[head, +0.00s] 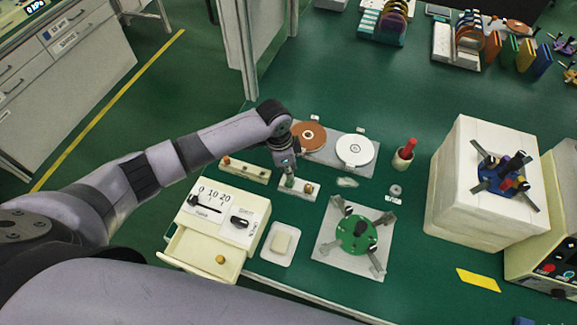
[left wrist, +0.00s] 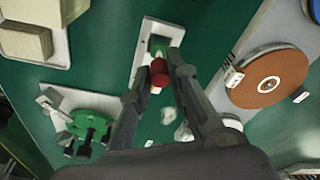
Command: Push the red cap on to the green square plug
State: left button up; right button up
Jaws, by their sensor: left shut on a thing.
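My left gripper (head: 289,172) is over a small pale plate (head: 284,191) on the green bench, pointing down. In the left wrist view its fingers (left wrist: 160,78) are shut on the red cap (left wrist: 159,71). The green square plug (left wrist: 158,44) stands on the pale plate just beyond the cap; it also shows in the head view (head: 290,183) below the fingertips. The cap overlaps the plug's near edge in the wrist view, and I cannot tell if they touch. The cap is hidden in the head view. My right gripper is not in view.
An orange-brown disc (head: 308,136) and a white disc (head: 355,150) lie behind the plate. A small brass-coloured knob (head: 309,188) stands on the same plate. A cream drawer box (head: 215,225) is in front left, and a green round fixture (head: 356,234) is in front right.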

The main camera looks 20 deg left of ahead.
pick_arm(q)
jog(key=shift+f, duration=0.2)
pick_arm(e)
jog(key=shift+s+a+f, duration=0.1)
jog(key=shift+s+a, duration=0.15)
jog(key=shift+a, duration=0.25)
pick_arm(q)
jog(key=shift+r+p, duration=0.1)
jog(key=shift+p, duration=0.25)
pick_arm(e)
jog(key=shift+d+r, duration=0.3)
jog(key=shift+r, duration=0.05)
pick_arm(q)
jog(key=shift+p, duration=0.3)
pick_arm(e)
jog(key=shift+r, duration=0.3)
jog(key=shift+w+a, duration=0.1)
pick_arm(q)
jog(key=shift+p, duration=0.3)
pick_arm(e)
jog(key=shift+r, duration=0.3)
pick_arm(q)
jog(key=shift+f+b, duration=0.85)
jog(key=shift+f, duration=0.5)
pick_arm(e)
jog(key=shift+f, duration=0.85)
